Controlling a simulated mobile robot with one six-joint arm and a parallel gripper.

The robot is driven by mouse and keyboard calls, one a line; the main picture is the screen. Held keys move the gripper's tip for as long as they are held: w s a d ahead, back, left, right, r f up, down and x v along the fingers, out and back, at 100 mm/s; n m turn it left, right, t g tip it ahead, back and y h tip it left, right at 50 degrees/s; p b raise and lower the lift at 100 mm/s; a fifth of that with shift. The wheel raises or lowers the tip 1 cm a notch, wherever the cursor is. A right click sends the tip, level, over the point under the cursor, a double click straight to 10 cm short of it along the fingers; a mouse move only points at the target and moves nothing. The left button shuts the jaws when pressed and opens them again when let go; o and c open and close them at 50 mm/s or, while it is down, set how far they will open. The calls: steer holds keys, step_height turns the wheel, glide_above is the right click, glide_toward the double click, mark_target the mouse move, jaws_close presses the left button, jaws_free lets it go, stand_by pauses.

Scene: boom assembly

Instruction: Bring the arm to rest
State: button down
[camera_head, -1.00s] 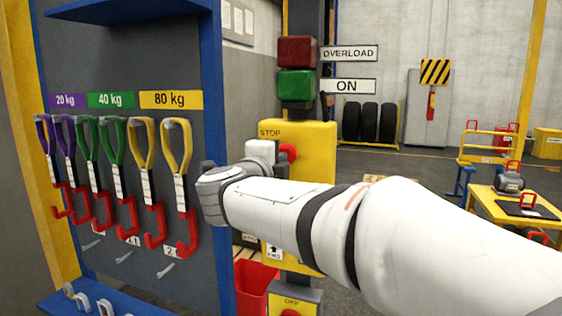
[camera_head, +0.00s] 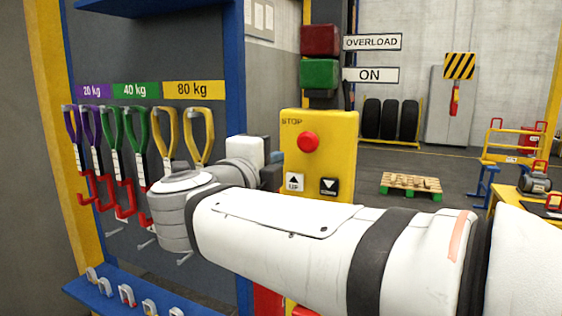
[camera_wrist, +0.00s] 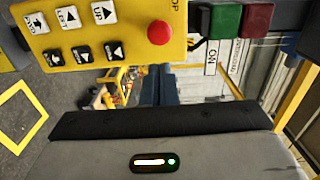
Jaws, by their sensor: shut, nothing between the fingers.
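My arm crosses the head view from the lower right, with its grey wrist joint in front of the hook board. My gripper (camera_head: 270,175) is a small dark shape beyond the wrist, left of the yellow control box (camera_head: 345,165) in the picture. It holds nothing, and its fingers are mostly hidden behind the wrist. In the wrist view, the gripper (camera_wrist: 165,92) shows its grey body and black edge along the bottom. The control box (camera_wrist: 118,30) and its red stop button (camera_wrist: 159,32) appear at the top of that view, apart from the gripper.
Yellow, green and purple slings with red hooks hang on the board (camera_head: 215,95) at left, close behind my wrist. A red lamp (camera_head: 320,40) and a green lamp (camera_head: 320,74) sit above the control box. A pallet (camera_head: 411,186) lies on open floor behind.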

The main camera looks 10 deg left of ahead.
steer(key=shift+w, duration=0.1)
steer(key=w+d+f+n+t+y, duration=0.1)
steer(key=w+d+f+n+y, duration=0.15)
steer(key=w+n+y, duration=0.5)
steer(key=s+d+f+n+g+y, duration=0.2)
steer(key=s+f+n, duration=0.1)
steer(key=f+n, duration=0.25)
steer(key=s+d+f+n+g+y, duration=0.1)
steer(key=s+d+f+n+g, duration=0.15)
steer(key=f+n, duration=0.3)
steer(key=s+d+f+n+g+h, duration=0.3)
steer(key=s+d+f+g+h, duration=0.2)
steer(key=s+d+f+g, duration=0.5)
steer(key=s+d+f, duration=0.6)
steer(key=s+f, duration=0.1)
steer(key=f, duration=0.2)
steer(key=shift+s+f+g, duration=0.25)
steer(key=shift+f+g, duration=0.05)
steer(key=shift+g, duration=0.05)
